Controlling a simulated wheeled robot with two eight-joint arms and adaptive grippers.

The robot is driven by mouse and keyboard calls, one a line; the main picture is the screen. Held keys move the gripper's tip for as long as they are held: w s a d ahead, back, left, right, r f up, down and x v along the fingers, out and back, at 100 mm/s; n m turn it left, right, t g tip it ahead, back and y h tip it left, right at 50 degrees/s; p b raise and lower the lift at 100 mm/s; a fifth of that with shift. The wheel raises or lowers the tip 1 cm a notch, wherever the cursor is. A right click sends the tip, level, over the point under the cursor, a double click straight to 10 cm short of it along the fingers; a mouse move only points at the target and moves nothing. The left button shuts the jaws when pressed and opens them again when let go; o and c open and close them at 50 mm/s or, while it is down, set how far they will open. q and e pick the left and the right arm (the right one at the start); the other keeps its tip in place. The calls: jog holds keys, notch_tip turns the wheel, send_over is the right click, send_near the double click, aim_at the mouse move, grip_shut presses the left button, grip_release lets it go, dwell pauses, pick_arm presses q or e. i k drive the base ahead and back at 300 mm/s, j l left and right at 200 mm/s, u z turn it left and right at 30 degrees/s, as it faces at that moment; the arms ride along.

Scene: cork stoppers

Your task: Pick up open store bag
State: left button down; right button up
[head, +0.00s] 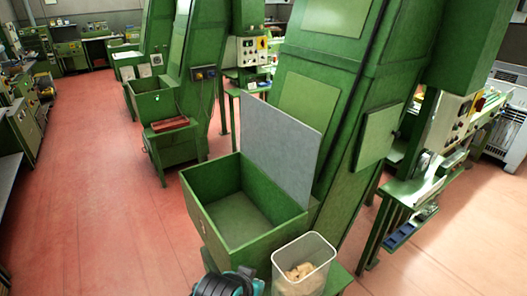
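A pale, open-topped container (317,248) stands at the bottom, right of the middle, beside a green machine's bin. It may be the open store bag, but I cannot tell whether it is a bag or a stiff bin. Its mouth faces up and light tan pieces (300,271) lie inside; they look like cork. Its lower part is cut off by the picture's bottom edge.
A dark ribbed object with teal parts (228,284) is at the bottom edge, left of the container; I cannot tell what it is. A green bin (210,195) with a grey upright panel (281,135) stands behind. Red floor (90,190) is open on the left.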

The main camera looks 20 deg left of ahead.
aim_at(302, 268)
jog(key=i+l+u, duration=0.1)
jog(key=l+u, duration=0.35)
jog(key=l, duration=0.35)
jog(key=l+u, duration=0.5)
jog(key=l, duration=0.3)
jog(key=i+l+u, duration=0.45)
jog(key=l, duration=0.2)
jog(key=i+l+u, duration=0.1)
jog(key=l+u, duration=0.15)
jog(key=i+l+u, duration=0.25)
jog(key=l, duration=0.25)
jog(key=l+u, duration=0.25)
jog(key=l, duration=0.15)
jog(key=l+u, duration=0.2)
jog(key=l, duration=0.25)
